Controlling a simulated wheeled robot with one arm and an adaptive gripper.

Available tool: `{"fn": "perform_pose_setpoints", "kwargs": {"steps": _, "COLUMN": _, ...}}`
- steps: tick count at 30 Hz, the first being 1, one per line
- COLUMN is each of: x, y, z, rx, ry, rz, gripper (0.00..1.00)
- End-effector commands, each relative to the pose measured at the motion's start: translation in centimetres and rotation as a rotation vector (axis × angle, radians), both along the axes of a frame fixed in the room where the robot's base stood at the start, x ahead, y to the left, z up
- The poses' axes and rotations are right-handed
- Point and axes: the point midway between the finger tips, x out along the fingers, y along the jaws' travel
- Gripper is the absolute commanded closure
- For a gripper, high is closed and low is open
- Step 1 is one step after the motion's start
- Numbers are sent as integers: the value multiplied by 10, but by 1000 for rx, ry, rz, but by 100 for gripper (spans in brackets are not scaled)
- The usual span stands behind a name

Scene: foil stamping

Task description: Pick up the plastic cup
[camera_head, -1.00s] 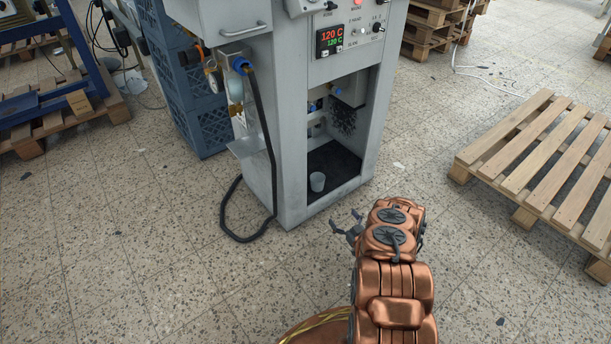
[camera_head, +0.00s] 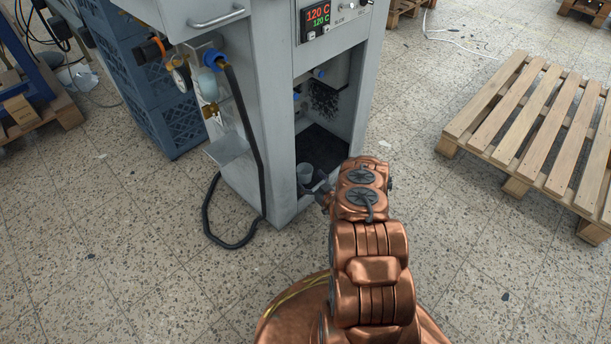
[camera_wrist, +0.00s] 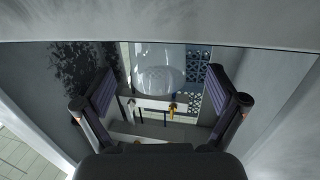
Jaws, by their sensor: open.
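The plastic cup (camera_head: 304,174) is small, pale grey and upright. It is on the dark floor of the machine's lower compartment, close to the opening, in the head view. My gripper (camera_head: 318,186) is at the opening, just right of the cup and partly in front of it. In the wrist view my gripper (camera_wrist: 161,105) is open, its two dark fingers wide apart. A pale translucent rounded shape (camera_wrist: 158,68) shows beyond and between them; I cannot tell surely whether it is the cup. Contact with the cup cannot be made out.
The grey machine (camera_head: 240,130) has narrow compartment walls around the gripper. A black hose (camera_head: 258,140) loops to the floor at its left front. Blue crates (camera_head: 150,105) stand left. A wooden pallet (camera_head: 535,130) lies right. The floor in front is mostly clear.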

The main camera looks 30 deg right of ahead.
Motion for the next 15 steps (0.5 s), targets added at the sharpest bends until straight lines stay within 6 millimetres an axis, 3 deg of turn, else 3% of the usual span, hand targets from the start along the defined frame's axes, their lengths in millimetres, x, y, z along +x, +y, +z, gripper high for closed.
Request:
{"fn": "perform_pose_setpoints", "kwargs": {"steps": 9, "x": 37, "y": -1, "z": -7, "rx": 1, "ry": 1, "rz": -1, "gripper": 5}}
{"fn": "perform_pose_setpoints", "kwargs": {"steps": 15, "x": 41, "y": -2, "z": -4, "rx": 3, "ry": 1, "rz": -3, "gripper": 5}}
